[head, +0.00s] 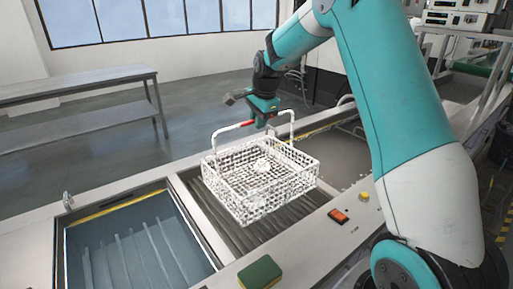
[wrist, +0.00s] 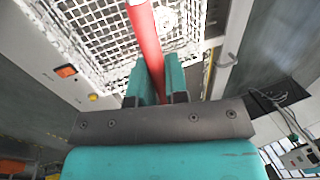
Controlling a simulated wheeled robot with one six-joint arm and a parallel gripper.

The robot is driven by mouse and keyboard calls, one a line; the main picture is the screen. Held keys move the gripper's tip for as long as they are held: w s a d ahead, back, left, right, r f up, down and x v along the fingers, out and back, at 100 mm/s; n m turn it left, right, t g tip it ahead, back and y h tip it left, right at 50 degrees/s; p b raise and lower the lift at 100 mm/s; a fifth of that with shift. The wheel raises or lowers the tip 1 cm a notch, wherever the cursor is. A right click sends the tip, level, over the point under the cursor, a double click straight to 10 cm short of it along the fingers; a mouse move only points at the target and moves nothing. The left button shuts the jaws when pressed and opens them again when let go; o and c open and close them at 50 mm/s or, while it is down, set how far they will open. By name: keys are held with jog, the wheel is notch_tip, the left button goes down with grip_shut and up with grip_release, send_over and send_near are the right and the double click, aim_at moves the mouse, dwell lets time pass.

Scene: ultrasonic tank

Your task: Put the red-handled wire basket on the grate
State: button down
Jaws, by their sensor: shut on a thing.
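The wire basket (head: 246,201) is white mesh with a tall handle that has a red grip (head: 236,127). It is at the middle of the head view, over the dark slatted grate (head: 284,231); I cannot tell whether its bottom touches the slats. A small white item (head: 261,165) lies inside it. My gripper (head: 262,117) is shut on the red grip above the basket. In the wrist view the teal fingers (wrist: 157,82) are on either side of the red bar (wrist: 146,45), with the mesh (wrist: 95,35) beyond. The basket looks roughly level.
A water-filled tank (head: 140,245) with a yellow-striped edge lies left of the grate. Another recessed basin (head: 343,150) lies to the right. A green and yellow sponge (head: 260,273) and an orange switch (head: 339,216) are on the front rim. A grey table (head: 80,100) stands behind at left.

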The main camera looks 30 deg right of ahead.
notch_tip(320, 180, down, 9)
jog(key=p, duration=0.1)
jog(key=shift+f+p, duration=0.2)
jog(key=shift+p, duration=0.15)
jog(key=c, duration=1.1)
grip_release()
jog(key=shift+a, duration=0.1)
jog(key=b+v, duration=0.2)
jog(key=v, duration=0.9)
jog(key=s+a+r+n+y, duration=0.1)
jog(key=s+a+r+n, duration=0.1)
jog(key=s+a+n, duration=0.4)
jog(key=s+a+r+n+y, duration=0.1)
jog(key=s+a+r+n, duration=0.25)
jog(key=a, duration=0.45)
jog(key=s+a+n+g, duration=0.1)
jog(key=s+a+n, duration=0.3)
jog(key=s, duration=0.4)
jog(key=s+a+n+g+y, duration=0.1)
jog(key=s+a+n, duration=0.3)
jog(key=s+n, duration=0.2)
jog(key=s+a+n+g+y, duration=0.1)
jog(key=s+a+n, duration=0.3)
jog(key=s, duration=0.5)
jog(key=shift+s+a+f+n, duration=0.3)
jog(key=shift+s+f+n, duration=0.1)
jog(key=shift+n, duration=0.25)
